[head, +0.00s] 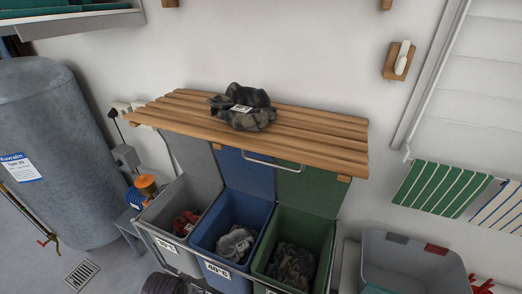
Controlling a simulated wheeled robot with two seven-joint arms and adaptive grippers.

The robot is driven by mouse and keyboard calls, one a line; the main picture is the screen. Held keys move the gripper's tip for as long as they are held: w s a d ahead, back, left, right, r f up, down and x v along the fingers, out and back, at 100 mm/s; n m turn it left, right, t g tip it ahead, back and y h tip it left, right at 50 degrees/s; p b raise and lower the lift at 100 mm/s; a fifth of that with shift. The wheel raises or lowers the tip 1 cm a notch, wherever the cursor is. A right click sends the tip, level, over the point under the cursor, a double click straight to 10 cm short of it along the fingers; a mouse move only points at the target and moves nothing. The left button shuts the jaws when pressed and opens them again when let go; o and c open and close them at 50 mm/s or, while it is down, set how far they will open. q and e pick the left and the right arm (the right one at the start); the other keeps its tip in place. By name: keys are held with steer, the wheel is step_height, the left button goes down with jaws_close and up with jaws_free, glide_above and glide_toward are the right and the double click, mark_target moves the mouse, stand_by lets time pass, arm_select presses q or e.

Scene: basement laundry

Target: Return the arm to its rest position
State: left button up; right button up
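Neither of my grippers and no part of my arms shows in the head view. A slatted wooden shelf (312,143) runs along the wall, with a dark grey crumpled garment (243,107) with a white label on it. Below it stand a grey bin (158,213), a blue bin (210,232) and a green bin (322,228) side by side. Red cloth (184,222) lies in the grey bin, light grey cloth (236,243) in the blue bin and dark cloth (291,264) in the green bin.
A large grey tank (50,150) stands at left, with a floor drain (82,275) near it. A grey tub (410,262) stands at lower right. Striped green cloth (438,190) hangs at right. A metal bar (270,163) projects at the shelf front.

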arm_select(q)
steer(key=s+a+f+g+p, duration=0.1)
steer(key=s+a+f, duration=0.15)
steer(key=f, duration=1.15)
steer(key=s+a+f, duration=0.1)
steer(key=s+f, duration=0.2)
steer(key=f, duration=1)
steer(key=s+a+f, duration=0.3)
steer(key=s+f, duration=0.4)
steer(key=s, duration=0.2)
steer(key=s+a+f+y+p, duration=0.1)
steer(key=s+a+f, duration=0.2)
steer(key=s+f, duration=0.4)
steer(key=s, duration=0.2)
steer(key=shift+s+a+f+m+g, duration=0.15)
steer(key=shift+s+a+m+g, duration=0.15)
steer(key=shift+s+a+g, duration=0.1)
arm_select(e)
steer(key=s, duration=0.2)
steer(key=s+d+r, duration=0.1)
steer(key=shift+s, duration=0.1)
steer(key=shift+s+d, duration=0.1)
steer(key=shift+s, duration=0.1)
